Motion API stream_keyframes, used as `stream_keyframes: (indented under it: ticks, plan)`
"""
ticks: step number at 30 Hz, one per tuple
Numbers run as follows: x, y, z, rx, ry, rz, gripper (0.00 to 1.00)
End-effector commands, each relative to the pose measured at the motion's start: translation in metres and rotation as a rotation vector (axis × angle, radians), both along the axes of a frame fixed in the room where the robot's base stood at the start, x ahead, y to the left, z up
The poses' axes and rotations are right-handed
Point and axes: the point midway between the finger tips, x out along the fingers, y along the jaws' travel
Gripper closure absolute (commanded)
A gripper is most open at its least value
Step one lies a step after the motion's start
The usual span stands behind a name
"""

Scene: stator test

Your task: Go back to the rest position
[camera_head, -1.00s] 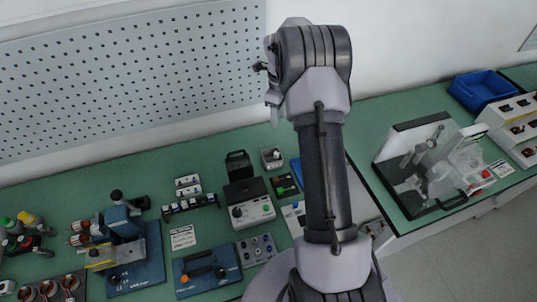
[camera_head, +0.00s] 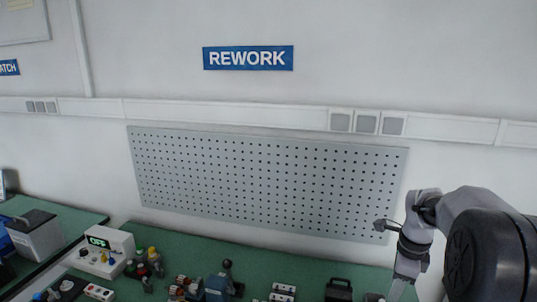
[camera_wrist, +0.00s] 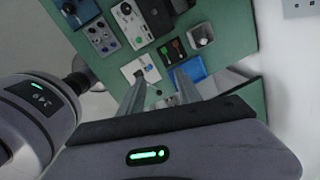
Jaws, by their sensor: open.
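My gripper shows in the wrist view (camera_wrist: 158,92) with its two fingers apart and nothing between them. It hangs above the green bench (camera_wrist: 235,30). In the head view my arm is at the lower right, and my gripper (camera_head: 400,287) points down in front of the wall, partly cut off by the lower edge. Below the fingers in the wrist view lie a white card (camera_wrist: 140,70) with a small dark item and a blue tray (camera_wrist: 188,72).
A grey perforated panel (camera_head: 265,180) hangs on the wall behind the bench under a REWORK sign (camera_head: 248,58). A white meter box (camera_head: 105,252), bottles and a blue fixture (camera_head: 217,287) stand on the bench. The wrist view shows control boxes (camera_wrist: 128,20).

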Motion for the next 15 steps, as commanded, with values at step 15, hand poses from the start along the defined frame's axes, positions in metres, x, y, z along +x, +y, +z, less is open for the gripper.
stream_keyframes:
  ticks: [15]
  plan:
    - [-0.215,0.198,0.014,-0.28,-0.367,1.34,0.59]
